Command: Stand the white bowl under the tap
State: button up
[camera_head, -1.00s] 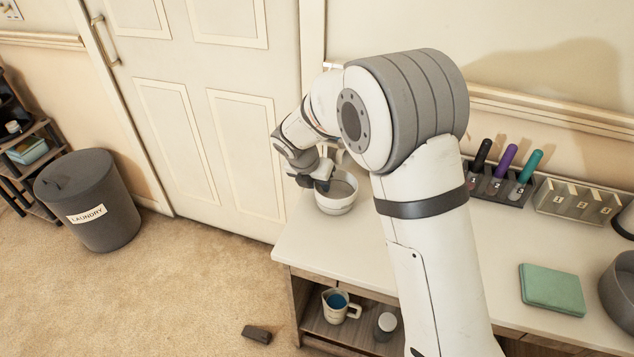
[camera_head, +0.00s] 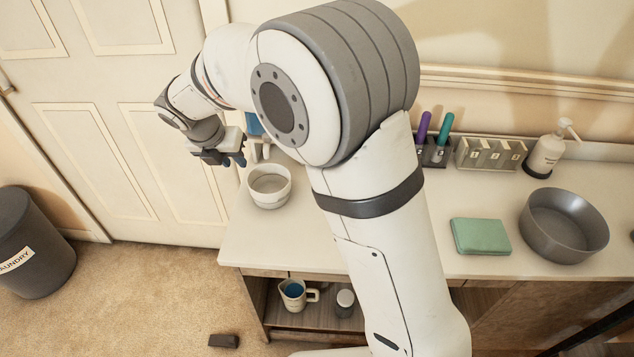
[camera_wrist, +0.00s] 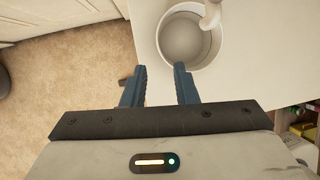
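The white bowl (camera_head: 269,188) stands upright on the left end of the white counter, with its grey inside showing. In the wrist view the bowl (camera_wrist: 164,40) is just beyond the fingertips. A white tap-like spout (camera_wrist: 211,14) overlaps the bowl's upper right rim there. In the head view a white spout (camera_head: 262,150) shows behind the bowl, below a blue part (camera_head: 254,124), partly hidden by my arm. My gripper (camera_wrist: 160,68) is open and empty, with blue fingers apart. In the head view my gripper (camera_head: 233,159) is up and left of the bowl, not touching it.
On the counter (camera_head: 380,255) are a green block (camera_head: 481,236), a grey basin (camera_head: 564,226), a pump bottle (camera_head: 546,152) and a marker rack (camera_head: 436,153). A jug (camera_head: 294,295) stands on the shelf below. A laundry bin (camera_head: 32,240) stands at left.

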jog(key=s+d+r+m+g, duration=0.15)
jog(key=s+d+m, duration=0.25)
jog(key=d+m, duration=0.5)
jog(key=s+d+r+m, duration=0.3)
jog(key=d+m, duration=0.4)
jog(key=d, duration=0.3)
jog(key=s+d+m+y, duration=0.2)
jog(key=s+d+m, duration=0.8)
jog(key=s+m, duration=0.5)
jog(key=f+m, duration=0.1)
jog(key=m, duration=0.1)
jog(key=shift+d+m, duration=0.3)
jog(key=shift+d, duration=0.1)
